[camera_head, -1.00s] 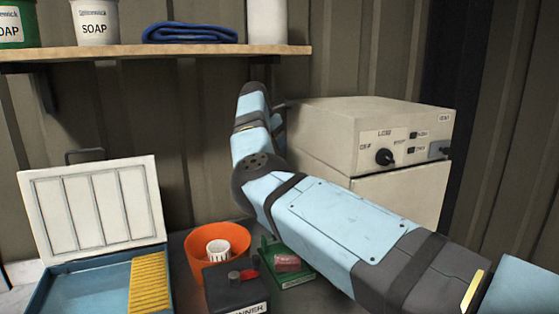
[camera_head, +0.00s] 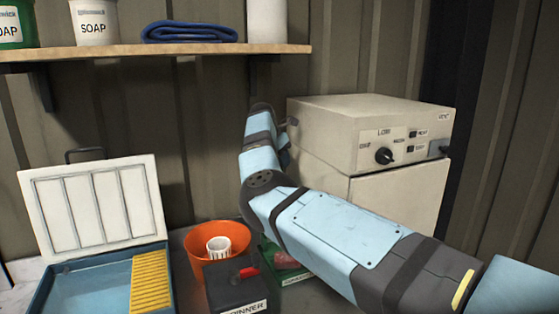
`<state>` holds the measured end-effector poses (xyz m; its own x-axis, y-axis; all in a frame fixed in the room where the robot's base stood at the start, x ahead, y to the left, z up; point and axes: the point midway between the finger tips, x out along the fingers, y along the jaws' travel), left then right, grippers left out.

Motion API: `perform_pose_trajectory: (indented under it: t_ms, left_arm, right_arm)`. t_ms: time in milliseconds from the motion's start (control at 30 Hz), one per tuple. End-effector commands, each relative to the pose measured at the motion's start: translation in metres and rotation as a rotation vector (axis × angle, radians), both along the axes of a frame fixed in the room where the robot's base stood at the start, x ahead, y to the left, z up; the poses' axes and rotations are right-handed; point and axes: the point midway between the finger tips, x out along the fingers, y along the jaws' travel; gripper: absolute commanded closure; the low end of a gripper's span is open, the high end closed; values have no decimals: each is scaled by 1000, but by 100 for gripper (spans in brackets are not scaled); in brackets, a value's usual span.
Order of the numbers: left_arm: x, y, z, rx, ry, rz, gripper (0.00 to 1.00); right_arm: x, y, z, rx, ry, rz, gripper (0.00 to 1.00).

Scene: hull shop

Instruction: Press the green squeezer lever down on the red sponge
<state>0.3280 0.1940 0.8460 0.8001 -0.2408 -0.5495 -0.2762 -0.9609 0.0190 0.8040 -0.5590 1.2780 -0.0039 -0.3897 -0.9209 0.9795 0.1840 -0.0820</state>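The green squeezer (camera_head: 266,256) stands low in the middle, right of the orange bowl, and my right arm covers much of it. Part of the red sponge (camera_head: 284,259) shows in it, pinkish red. I cannot make out the lever's position. My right arm comes in from the right, crosses in front of the squeezer and bends up toward the wall. My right gripper (camera_head: 290,124) is at the arm's far end, mostly hidden behind my own links, above and behind the squeezer. Its fingers cannot be made out. My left gripper is not in view.
An orange bowl (camera_head: 203,238) with a white cup (camera_head: 218,247) and a dark spinner box (camera_head: 232,286) stand close left of the squeezer. A blue tub (camera_head: 60,275) with a raised white lid is farther left. A cream cabinet (camera_head: 400,205) stands right; a shelf (camera_head: 180,50) hangs above.

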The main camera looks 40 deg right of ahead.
Motion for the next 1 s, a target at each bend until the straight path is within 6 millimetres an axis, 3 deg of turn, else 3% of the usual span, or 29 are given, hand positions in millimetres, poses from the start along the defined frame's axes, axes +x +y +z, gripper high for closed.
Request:
perform_pose_trajectory:
  t_ms: [267, 467, 667, 1000]
  left_arm:
    - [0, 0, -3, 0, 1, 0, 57]
    - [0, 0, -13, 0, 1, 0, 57]
    - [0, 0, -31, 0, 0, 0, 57]
    - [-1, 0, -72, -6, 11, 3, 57]
  right_arm:
    - [-2, 1, -1, -1, -1, -2, 100]
    - [-16, 5, -6, 1, -1, -2, 100]
    - [-44, 12, -15, 2, 0, -2, 100]
    - [-107, 26, -42, 1, 3, -2, 100]
